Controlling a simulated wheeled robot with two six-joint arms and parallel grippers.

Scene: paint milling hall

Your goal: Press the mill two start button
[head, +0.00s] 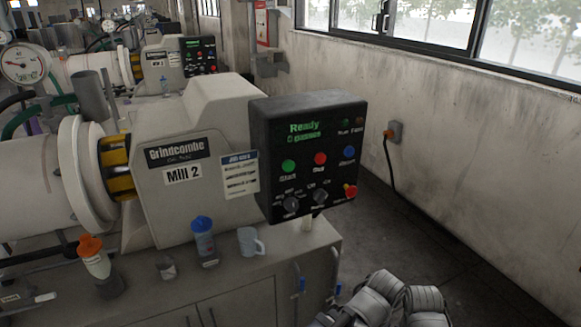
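The Mill 2 control box (307,146) is a black panel on the right end of the cream mill housing (200,120), which bears a "Mill 2" label (183,174). The green start button (289,166) is at the left of the button row. A red button (320,159) is in the middle and a blue button (349,153) at the right. The display (304,128) reads "Ready" in green. Grey links of one of my arms show at the bottom right, below the box. Neither gripper's fingertips can be seen.
Two black knobs and a red emergency button (350,191) sit below the buttons. A blue-capped bottle (203,238), a mug (249,242) and an orange-capped bottle (94,258) stand on the bench. A wall socket (395,131) has a hanging cable. Floor right of the bench is clear.

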